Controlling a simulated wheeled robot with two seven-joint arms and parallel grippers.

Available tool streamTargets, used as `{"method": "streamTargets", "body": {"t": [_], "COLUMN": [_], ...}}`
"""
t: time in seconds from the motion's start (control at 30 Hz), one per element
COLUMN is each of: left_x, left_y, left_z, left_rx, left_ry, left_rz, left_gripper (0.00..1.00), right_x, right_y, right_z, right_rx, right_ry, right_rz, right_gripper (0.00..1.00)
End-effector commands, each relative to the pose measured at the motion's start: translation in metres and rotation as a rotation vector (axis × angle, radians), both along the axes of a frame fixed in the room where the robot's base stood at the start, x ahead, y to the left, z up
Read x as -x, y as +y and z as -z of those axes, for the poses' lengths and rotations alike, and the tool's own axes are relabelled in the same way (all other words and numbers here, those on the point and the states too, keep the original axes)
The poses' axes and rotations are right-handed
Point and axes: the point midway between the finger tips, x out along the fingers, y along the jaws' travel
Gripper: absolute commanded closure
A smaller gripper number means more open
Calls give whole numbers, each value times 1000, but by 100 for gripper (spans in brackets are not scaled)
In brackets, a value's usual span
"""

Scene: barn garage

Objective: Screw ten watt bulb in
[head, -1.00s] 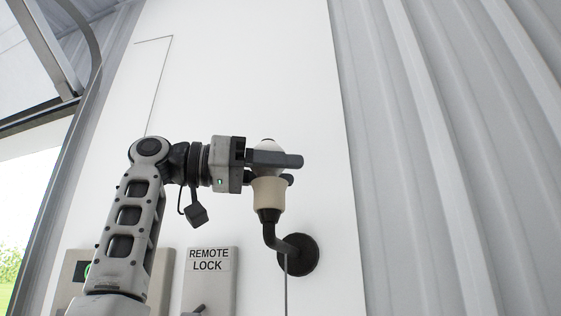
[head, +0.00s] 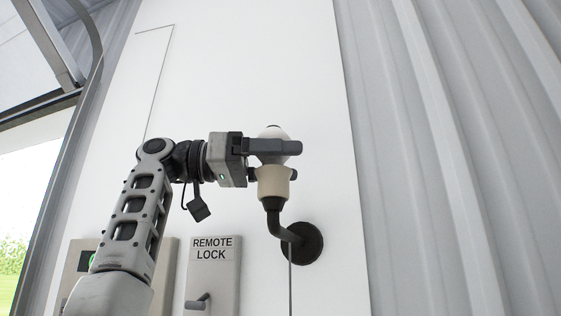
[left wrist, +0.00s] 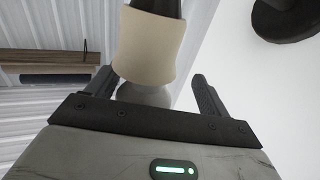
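A white round bulb (head: 272,131) sits upright in the cream socket (head: 273,182) on a black bent wall arm. My left gripper (head: 291,160) reaches in from the left, with one finger in front of the bulb and the other behind it. In the left wrist view the grey-looking bulb (left wrist: 145,95) lies between the two fingers below the socket (left wrist: 150,45). A gap shows between the bulb and the right-hand finger, so the gripper is open around it. The bulb's threads are hidden. My right gripper is not in view.
The black round wall mount (head: 305,243) holds the socket arm against the white panel. A "REMOTE LOCK" switch box (head: 212,270) is below left, with another box (head: 80,255) partly behind my arm. Corrugated wall (head: 450,150) fills the right. Space above the bulb is clear.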

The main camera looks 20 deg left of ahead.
Motion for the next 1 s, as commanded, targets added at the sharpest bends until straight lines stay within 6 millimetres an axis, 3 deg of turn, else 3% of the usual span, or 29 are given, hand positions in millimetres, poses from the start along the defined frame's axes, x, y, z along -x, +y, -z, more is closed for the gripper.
{"method": "streamTargets", "body": {"t": [0.13,0.27,0.7,1.0], "left_x": [0,1,34,48], "left_y": [0,-1,102,145], "left_z": [0,0,-1,-1], "left_rx": [0,0,2,1], "left_ry": [-1,-1,-1,1], "left_rz": [0,1,-3,-2], "left_gripper": [21,21,21,21], "right_x": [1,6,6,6], "right_y": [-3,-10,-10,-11], "right_z": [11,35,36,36], "right_rx": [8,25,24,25], "right_ry": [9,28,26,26], "right_rz": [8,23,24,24], "right_gripper": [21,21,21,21]}}
